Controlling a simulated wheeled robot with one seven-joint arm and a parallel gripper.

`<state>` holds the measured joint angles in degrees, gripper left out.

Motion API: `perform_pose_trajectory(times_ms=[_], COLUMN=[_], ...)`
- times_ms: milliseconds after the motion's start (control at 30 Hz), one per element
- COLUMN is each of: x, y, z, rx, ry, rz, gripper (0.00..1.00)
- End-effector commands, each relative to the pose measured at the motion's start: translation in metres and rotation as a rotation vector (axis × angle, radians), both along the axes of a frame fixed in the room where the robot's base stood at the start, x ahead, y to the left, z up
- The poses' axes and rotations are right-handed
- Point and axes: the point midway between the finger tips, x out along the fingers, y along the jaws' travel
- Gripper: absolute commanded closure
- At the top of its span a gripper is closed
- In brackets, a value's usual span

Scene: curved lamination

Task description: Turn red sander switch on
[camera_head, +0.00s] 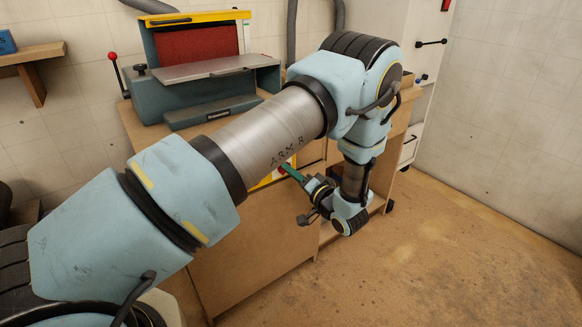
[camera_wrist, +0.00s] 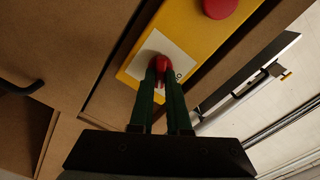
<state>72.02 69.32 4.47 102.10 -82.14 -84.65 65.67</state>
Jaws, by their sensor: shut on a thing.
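The red switch (camera_wrist: 160,63) is a small rounded knob on a white plate (camera_wrist: 150,58) on a yellow panel (camera_wrist: 188,35). A dark round mark shows on the plate to the right of the knob. My gripper (camera_wrist: 161,70), with green fingers, is shut on the knob from both sides; the fingers hide part of it. In the head view my gripper (camera_head: 284,166) reaches to the cabinet front below the sander (camera_head: 207,88). Only a small part of the yellow panel (camera_head: 262,184) shows there, and my arm hides the rest.
A larger red button (camera_wrist: 219,6) sits farther up the yellow panel. The sander, with its red belt (camera_head: 197,43), stands on the wooden cabinet (camera_head: 250,255). A red-tipped lever (camera_head: 112,56) stands at its left. The floor (camera_head: 430,255) at the right is clear.

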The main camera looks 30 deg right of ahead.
Motion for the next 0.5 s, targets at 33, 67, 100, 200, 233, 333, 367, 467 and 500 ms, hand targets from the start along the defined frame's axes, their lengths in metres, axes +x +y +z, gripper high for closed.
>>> perform_pose_trajectory(times_ms=[33, 67, 100, 200, 233, 333, 367, 467, 500], x=[-0.0009, -0.0009, -0.0009, -0.0008, -0.0008, -0.0008, -0.0009, -0.0009, -0.0009], y=[-0.0005, -0.0005, -0.0006, -0.0009, -0.0010, -0.0009, -0.0008, -0.0008, -0.0008], z=[0.0015, 0.0012, 0.0008, 0.0005, 0.0004, -0.0004, -0.0007, -0.0014, -0.0015], rx=[0.043, 0.070, 0.108, 0.196, 0.222, 0.302, 0.326, 0.393, 0.418], ry=[0.010, 0.015, 0.023, 0.040, 0.045, 0.061, 0.065, 0.078, 0.083], rz=[-0.001, -0.001, -0.001, -0.001, -0.001, -0.001, -0.001, -0.001, -0.001], gripper=[1.00, 1.00, 1.00, 1.00, 1.00, 1.00, 1.00, 1.00, 1.00])
